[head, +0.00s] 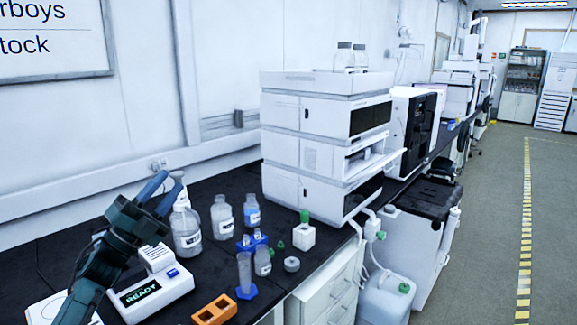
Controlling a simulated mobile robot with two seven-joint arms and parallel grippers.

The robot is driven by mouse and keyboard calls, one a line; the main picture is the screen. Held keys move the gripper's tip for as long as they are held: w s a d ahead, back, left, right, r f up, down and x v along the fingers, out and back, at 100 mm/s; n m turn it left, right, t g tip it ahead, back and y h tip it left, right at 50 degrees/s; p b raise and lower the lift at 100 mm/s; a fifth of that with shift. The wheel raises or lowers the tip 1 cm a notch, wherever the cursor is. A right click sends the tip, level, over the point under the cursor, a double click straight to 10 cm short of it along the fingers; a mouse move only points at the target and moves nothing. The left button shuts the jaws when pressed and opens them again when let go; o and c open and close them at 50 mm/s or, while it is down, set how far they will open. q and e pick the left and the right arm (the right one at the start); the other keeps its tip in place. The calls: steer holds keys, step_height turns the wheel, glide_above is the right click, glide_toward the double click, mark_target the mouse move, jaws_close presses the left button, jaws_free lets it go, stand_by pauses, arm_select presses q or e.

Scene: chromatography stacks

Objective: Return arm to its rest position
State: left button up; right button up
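My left arm comes in from the lower left. Its dark gripper (172,181) has two blue fingers pointing up and to the right, with a gap between them. The gripper is above the bench near a clear bottle (187,238) and partly overlaps it in the picture. I see nothing clearly held between the fingers. My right gripper is not in the picture.
A white device reading READY (150,292) stands below the gripper. Bottles (222,218), a blue-based cylinder (245,275) and an orange rack (214,311) stand on the black bench (95,205). A white instrument stack (325,140) rises to the right.

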arm_select(q)
steer(key=w+a+f+n+g+y, duration=0.1)
steer(key=w+a+f+n+y, duration=0.4)
steer(key=n+y, duration=0.6)
steer(key=w+a+f+n+g+y, duration=0.1)
steer(key=w+a+f+n+y, duration=0.2)
steer(key=a+f+n+y, duration=0.7)
steer(key=s+d+f+n+g+h, duration=0.25)
steer(key=s+d+f+h, duration=0.25)
steer(key=s+d+f, duration=1.2)
steer(key=s+d+f+g+h, duration=0.1)
steer(key=s+d+f, duration=0.2)
steer(key=s, duration=0.8)
steer(key=s+d+f+g+h, duration=0.1)
steer(key=s+d+f, duration=0.3)
steer(key=s, duration=0.8)
steer(key=shift+d+g, duration=0.6)
steer(key=shift+g, duration=0.15)
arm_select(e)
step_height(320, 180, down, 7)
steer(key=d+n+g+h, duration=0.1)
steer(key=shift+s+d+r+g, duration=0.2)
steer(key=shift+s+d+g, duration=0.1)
